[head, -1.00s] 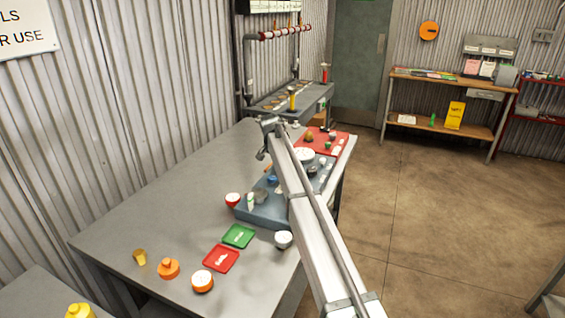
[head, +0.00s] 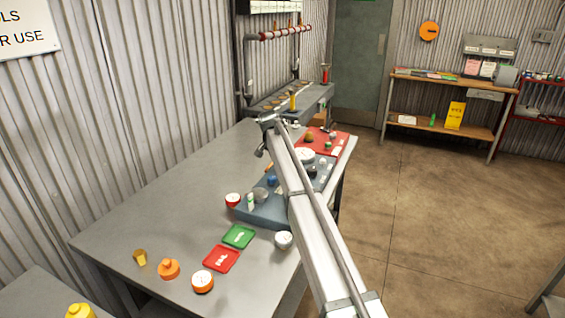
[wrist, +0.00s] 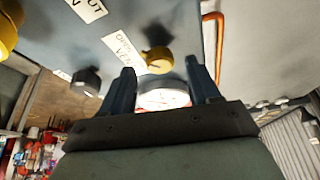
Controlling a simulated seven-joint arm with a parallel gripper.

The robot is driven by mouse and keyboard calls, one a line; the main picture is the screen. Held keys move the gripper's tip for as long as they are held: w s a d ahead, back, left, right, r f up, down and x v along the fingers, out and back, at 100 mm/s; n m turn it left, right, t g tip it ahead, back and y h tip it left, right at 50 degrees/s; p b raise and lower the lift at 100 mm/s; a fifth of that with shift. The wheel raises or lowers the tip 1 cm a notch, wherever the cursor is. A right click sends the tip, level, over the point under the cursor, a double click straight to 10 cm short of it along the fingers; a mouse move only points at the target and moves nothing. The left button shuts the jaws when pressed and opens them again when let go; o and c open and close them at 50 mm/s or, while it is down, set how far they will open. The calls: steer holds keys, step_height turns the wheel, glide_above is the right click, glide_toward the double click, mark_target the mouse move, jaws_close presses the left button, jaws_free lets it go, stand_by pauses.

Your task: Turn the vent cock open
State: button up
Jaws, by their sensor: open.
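In the wrist view, a yellow knob (wrist: 157,59) on a blue-grey panel (wrist: 160,20) sits just ahead of my gripper (wrist: 160,66), lined up with the gap between the fingers. The label (wrist: 123,48) beside it seems to read "OPEN" and "VENT", so this looks like the vent cock. My fingers are apart and hold nothing. I cannot tell whether they reach around the knob. A white-faced gauge (wrist: 163,94) shows between the fingers. In the head view my gripper (head: 261,150) is at the arm's far end, and I cannot make out the cock there.
A dark knob (wrist: 87,80) and another yellow knob (wrist: 7,32) are left of the cock in the wrist view. An orange tube (wrist: 211,50) runs at right.

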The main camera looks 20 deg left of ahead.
steer(key=v, duration=1.2)
